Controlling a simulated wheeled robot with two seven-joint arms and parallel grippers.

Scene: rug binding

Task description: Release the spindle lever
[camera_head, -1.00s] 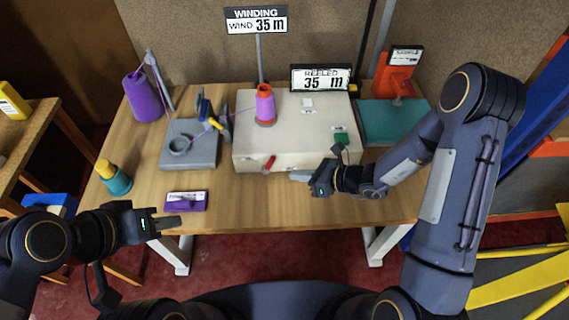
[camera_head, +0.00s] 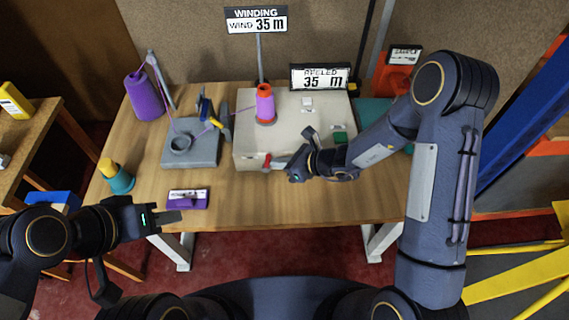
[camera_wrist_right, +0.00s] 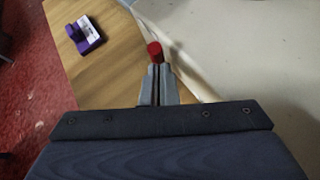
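The spindle lever is a small red handle (camera_head: 267,160) on the front face of the white winder box (camera_head: 243,147), near its left part. In the right wrist view its red knob (camera_wrist_right: 154,50) stands just beyond my right fingertips. My right gripper (camera_head: 278,163) comes in from the right at the lever; its two fingers (camera_wrist_right: 158,72) lie close together with only a thin dark line between them. The tips appear to touch the knob, but I cannot tell for sure. My left gripper (camera_head: 172,217) hangs empty near the table's front edge; its finger gap does not show.
Signs (camera_head: 256,19) and (camera_head: 320,77) read 35 m. A grey guide stand (camera_head: 190,152), a purple label holder (camera_head: 188,199) and a teal-yellow bottle (camera_head: 117,178) are on the table. The front right table is clear.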

